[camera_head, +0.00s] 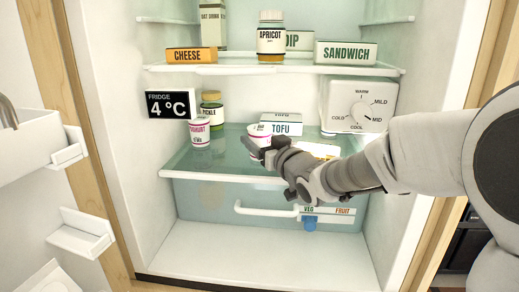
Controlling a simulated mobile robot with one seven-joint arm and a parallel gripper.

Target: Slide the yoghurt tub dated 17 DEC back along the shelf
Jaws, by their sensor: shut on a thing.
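Two small white yoghurt tubs with pink lettering are on the glass middle shelf (225,166) of the fridge. One tub (199,133) stands upright at the left, apart from my gripper. The other tub (258,130) is in my gripper (264,147), which is shut on it near the middle of the shelf. This tub looks slightly tilted, and the gripper hides part of its lower side. I cannot tell whether its base touches the shelf. The date print on both tubs is too small to read, so I cannot tell which is dated 17 DEC.
A pickle jar (211,110) stands behind the left tub. Tofu boxes (287,128) are behind the held tub. A temperature dial (360,106) is on the right. The upper shelf (225,68) holds cheese, apricot jar, dip and sandwich boxes. Glass between the two tubs is clear.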

